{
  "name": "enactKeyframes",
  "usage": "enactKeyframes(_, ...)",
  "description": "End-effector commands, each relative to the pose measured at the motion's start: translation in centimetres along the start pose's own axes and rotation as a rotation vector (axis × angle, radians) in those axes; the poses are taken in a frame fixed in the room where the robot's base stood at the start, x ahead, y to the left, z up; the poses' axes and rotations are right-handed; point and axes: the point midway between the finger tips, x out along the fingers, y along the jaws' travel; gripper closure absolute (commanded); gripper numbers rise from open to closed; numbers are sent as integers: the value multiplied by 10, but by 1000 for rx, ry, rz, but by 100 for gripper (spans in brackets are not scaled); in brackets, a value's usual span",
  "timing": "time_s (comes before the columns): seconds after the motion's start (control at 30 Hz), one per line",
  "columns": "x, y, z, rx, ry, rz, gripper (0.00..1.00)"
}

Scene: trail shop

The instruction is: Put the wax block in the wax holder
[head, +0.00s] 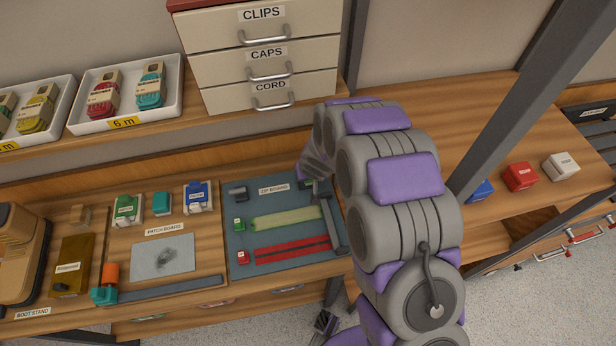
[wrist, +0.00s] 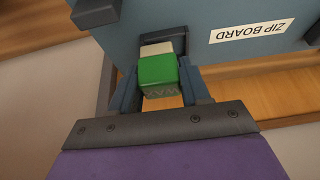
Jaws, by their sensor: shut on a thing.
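The wax block (wrist: 157,72) is green with a cream end and faint "WAX" lettering, seen in the wrist view. My gripper (wrist: 158,85) is shut on it, one finger on each side. A dark holder (wrist: 155,40), apparently the wax holder, is at the block's cream end, at the edge of the zip board (wrist: 200,50). The block overlaps it in view; I cannot tell whether it is seated inside. In the head view my gripper (head: 312,184) is at the board's top right corner, and my arm partly hides that corner.
The zip board (head: 235,225) carries a dark grey piece (head: 238,193), a green strip (head: 286,218), a red strip (head: 292,248) and a dark bar (head: 333,228). The patch board (head: 200,262) lies to its left. Drawers (head: 262,57) stand behind. A dark post (head: 515,100) rises at right.

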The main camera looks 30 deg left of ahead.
Motion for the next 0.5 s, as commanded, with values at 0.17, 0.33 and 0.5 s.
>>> enactKeyframes(0.17,14,-6,0,-4,-3,3,100)
enactKeyframes(0.33,16,-9,1,-5,-9,4,48)
enactKeyframes(0.5,14,-6,2,-3,-6,2,32)
